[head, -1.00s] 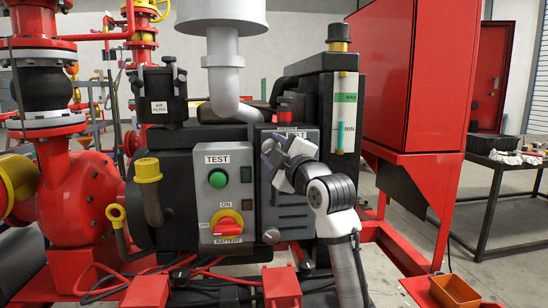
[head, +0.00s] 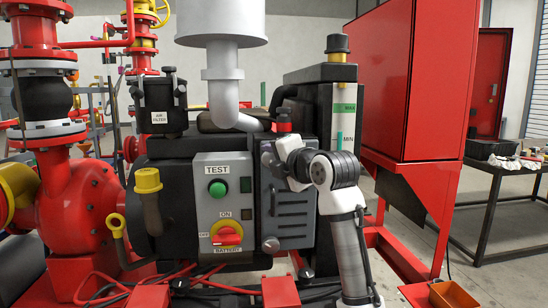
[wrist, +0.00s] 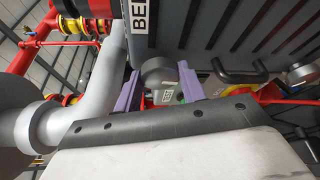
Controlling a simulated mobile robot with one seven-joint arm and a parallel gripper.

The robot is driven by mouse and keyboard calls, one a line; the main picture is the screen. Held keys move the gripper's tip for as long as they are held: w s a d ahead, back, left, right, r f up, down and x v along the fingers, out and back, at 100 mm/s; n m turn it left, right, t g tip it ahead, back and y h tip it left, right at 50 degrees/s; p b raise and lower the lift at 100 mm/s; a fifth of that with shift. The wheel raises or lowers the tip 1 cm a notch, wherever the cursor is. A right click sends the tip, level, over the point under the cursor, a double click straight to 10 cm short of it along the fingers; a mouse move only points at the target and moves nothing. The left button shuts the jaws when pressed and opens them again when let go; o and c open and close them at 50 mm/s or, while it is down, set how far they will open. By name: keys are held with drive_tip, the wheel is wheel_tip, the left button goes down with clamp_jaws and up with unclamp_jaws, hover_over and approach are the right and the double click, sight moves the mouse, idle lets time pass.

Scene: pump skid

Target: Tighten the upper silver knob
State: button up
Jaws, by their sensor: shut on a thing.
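The upper silver knob (wrist: 157,74) is a round grey knob at the edge of the dark grey slotted cover (wrist: 215,30), seen in the wrist view. My gripper (wrist: 159,88) has one purple finger on each side of this knob and is shut on it. In the head view my gripper (head: 267,158) is at the upper left corner of the cover (head: 292,213), and my wrist hides the upper knob there. A lower silver knob (head: 271,244) shows at the cover's lower left corner, apart from my gripper.
A black handle (head: 273,201) sits on the cover between the knobs. A grey TEST box (head: 225,240) with a green button and red switch is to the left. A red-topped part (head: 284,120) stands just above my gripper. A large red cabinet (head: 405,90) is to the right.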

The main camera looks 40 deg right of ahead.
drive_tip(key=shift+n, duration=0.3)
idle(0.4)
drive_tip(key=o, duration=1)
drive_tip(key=shift+c, duration=0.2)
drive_tip(key=shift+s, duration=0.1)
drive_tip(key=b+v, duration=0.2)
drive_tip(key=v, duration=1.1)
drive_tip(key=shift+s+a+r, duration=0.15)
drive_tip(key=shift+s+r, duration=0.1)
drive_tip(key=shift+s, duration=0.05)
